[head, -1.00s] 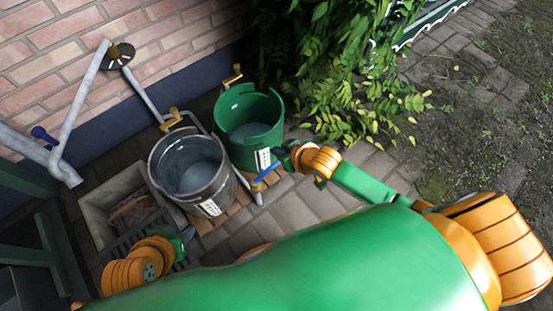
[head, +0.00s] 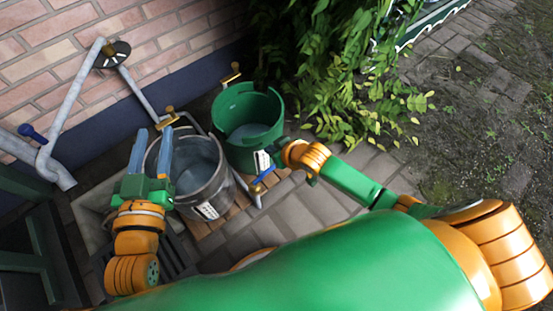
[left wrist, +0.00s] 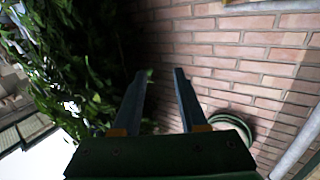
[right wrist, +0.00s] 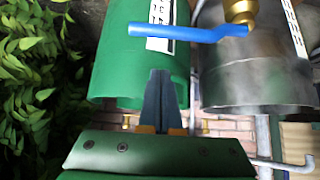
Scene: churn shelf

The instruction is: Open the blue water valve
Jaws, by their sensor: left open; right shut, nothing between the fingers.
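A bright blue valve lever (head: 263,175) sits on a pipe in front of the green bucket; the right wrist view shows this blue lever (right wrist: 175,32) on a brass body (right wrist: 240,12). My right gripper (right wrist: 161,75) is shut and empty, its fingertips just below the lever in that view, with a gap. In the head view my right gripper (head: 276,160) is partly hidden by its own wrist. A darker blue handle (head: 32,133) is on the wall pipe at the left. My left gripper (head: 154,132) is open and empty, in front of the metal bucket.
The metal bucket (head: 211,193) and green bucket (head: 229,150) stand side by side on a wooden slat base. Brass taps (head: 168,117) are behind them. A brick wall (head: 60,50) is at the back, leafy plants (head: 330,70) beyond the green bucket. Paving (head: 315,205) at right is clear.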

